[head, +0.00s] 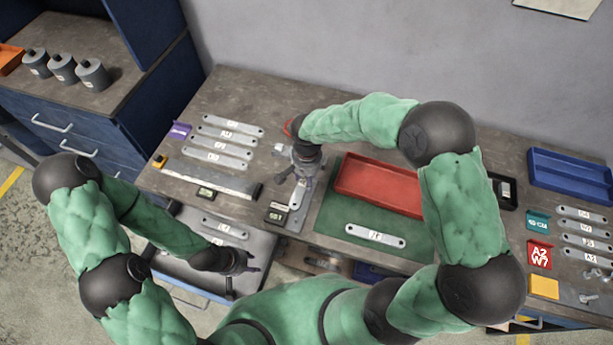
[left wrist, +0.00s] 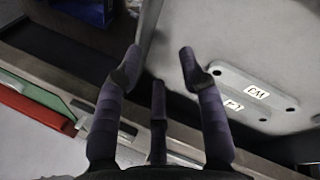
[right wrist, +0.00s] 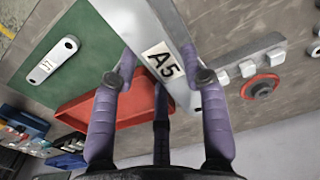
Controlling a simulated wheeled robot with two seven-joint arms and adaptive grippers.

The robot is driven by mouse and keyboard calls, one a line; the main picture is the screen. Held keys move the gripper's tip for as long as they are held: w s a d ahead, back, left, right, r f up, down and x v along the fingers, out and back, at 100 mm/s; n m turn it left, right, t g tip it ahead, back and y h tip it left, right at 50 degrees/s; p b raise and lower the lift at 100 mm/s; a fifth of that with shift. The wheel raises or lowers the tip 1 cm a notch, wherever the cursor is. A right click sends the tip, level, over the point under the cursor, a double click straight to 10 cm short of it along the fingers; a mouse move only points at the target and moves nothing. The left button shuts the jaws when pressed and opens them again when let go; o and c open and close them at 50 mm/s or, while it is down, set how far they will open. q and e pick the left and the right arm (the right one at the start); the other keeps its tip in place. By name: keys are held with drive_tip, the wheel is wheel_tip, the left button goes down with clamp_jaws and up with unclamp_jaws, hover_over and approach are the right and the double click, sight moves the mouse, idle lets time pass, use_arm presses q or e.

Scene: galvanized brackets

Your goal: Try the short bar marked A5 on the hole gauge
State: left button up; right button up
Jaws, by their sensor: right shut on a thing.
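The short bar marked A5 (right wrist: 150,25) is a pale metal strip with a white label. In the right wrist view it lies between the fingers of my right gripper (right wrist: 163,72), which is shut on it. In the head view my right gripper (head: 303,165) is over the back middle of the bench, beside the red tray, and largely hides the bar. A grey block with several pale raised pieces (right wrist: 240,62), possibly the hole gauge, is close beside the bar; I cannot tell whether they touch. My left gripper (head: 245,262) is open and empty above the drawer; its spread fingers show in the left wrist view (left wrist: 160,62).
The red tray (head: 375,187) stands on a green mat (head: 333,226) with a labelled bar (head: 375,236) in front. Labelled bars (head: 226,131) lie at left, more (head: 585,227) at right. The open drawer (head: 180,262) holds bars. A blue tray (head: 570,178) is at far right.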

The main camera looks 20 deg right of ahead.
use_arm(q)
drive_tip(key=shift+f+b, duration=1.9)
drive_tip(key=shift+f, duration=0.35)
use_arm(e)
hover_over(306, 199)
drive_tip(key=shift+f, duration=2.25)
use_arm(q)
drive_tip(key=shift+f, duration=0.15)
use_arm(e)
drive_tip(key=shift+f, duration=0.2)
use_arm(q)
drive_tip(key=shift+f+b, duration=1.15)
drive_tip(key=shift+b, duration=0.15)
use_arm(e)
drive_tip(key=shift+f, duration=2)
use_arm(q)
drive_tip(key=shift+f, duration=0.15)
drive_tip(key=shift+f+b, duration=0.3)
drive_tip(key=shift+b, duration=0.15)
use_arm(e)
drive_tip(key=shift+f, duration=0.35)
drive_tip(key=shift+s, duration=0.1)
